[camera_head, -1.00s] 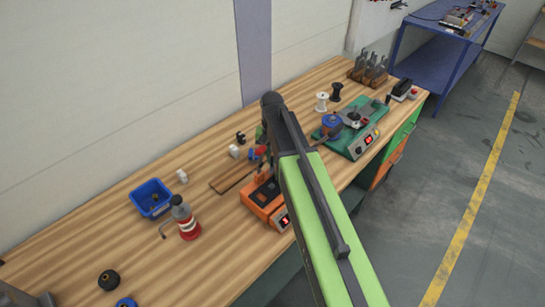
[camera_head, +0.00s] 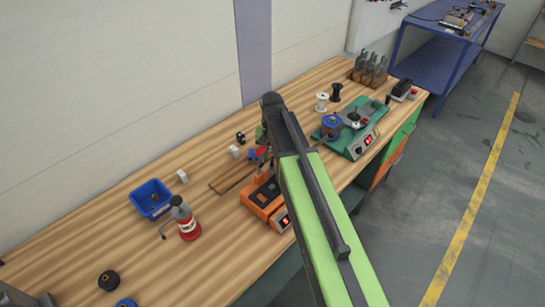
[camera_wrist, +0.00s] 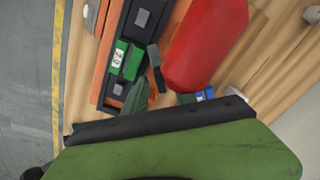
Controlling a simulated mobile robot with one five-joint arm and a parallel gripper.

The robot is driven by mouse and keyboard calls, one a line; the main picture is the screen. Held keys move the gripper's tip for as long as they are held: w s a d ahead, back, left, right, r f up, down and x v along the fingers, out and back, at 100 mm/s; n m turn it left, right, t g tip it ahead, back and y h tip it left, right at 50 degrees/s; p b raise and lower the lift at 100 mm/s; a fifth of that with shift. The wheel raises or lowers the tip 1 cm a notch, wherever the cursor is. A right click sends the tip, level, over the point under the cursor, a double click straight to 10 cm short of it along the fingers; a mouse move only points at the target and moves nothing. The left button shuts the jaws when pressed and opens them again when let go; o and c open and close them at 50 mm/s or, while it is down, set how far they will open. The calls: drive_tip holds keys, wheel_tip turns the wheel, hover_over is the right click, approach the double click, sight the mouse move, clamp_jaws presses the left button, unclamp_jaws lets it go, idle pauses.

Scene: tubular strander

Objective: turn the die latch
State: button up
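The orange machine (camera_head: 264,205) stands on the bench with its lit red display, partly behind my arm. In the wrist view its orange frame (camera_wrist: 106,57) holds a dark panel with a green block (camera_wrist: 127,61) bearing a white number label. A dark upright piece (camera_wrist: 155,67) stands beside that block; I cannot tell whether it is the die latch. A large red rounded part (camera_wrist: 205,43) is close to the camera on the right. My gripper is down near the machine's back, mostly hidden behind my arm; its fingers cannot be made out clearly, nor any contact.

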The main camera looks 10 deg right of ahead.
sight(272, 160)
wheel_tip(272, 160, up, 17)
drive_tip(key=p, duration=1.7)
drive_tip(key=shift+r, duration=0.2)
